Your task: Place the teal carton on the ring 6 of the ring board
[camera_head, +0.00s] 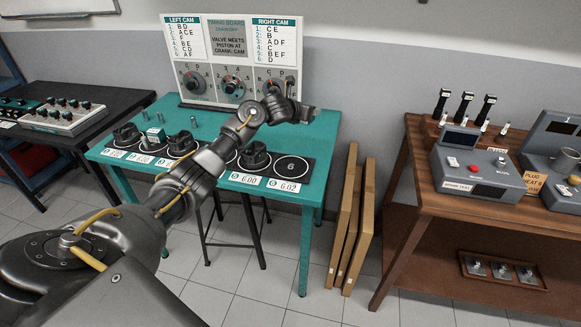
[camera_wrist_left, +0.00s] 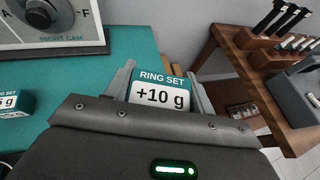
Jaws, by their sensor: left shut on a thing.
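My left gripper (camera_head: 302,112) is shut on a teal and white carton marked "RING SET +10 g" (camera_wrist_left: 161,93), which shows between the fingers in the wrist view. In the head view the gripper hangs above the right back part of the teal table, in front of the timing board, and the carton cannot be made out. The black ring board (camera_head: 272,175) lies along the table's front. Ring 6 (camera_head: 291,168) is at its right end and looks empty. My arm hides the board's middle. My right gripper is not in view.
A small teal and white carton (camera_head: 155,135) stands on the left of the table; black pistons (camera_head: 255,154) stand on other rings. The timing board (camera_head: 230,60) with dials rises at the back. A wooden bench (camera_head: 440,200) is to the right.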

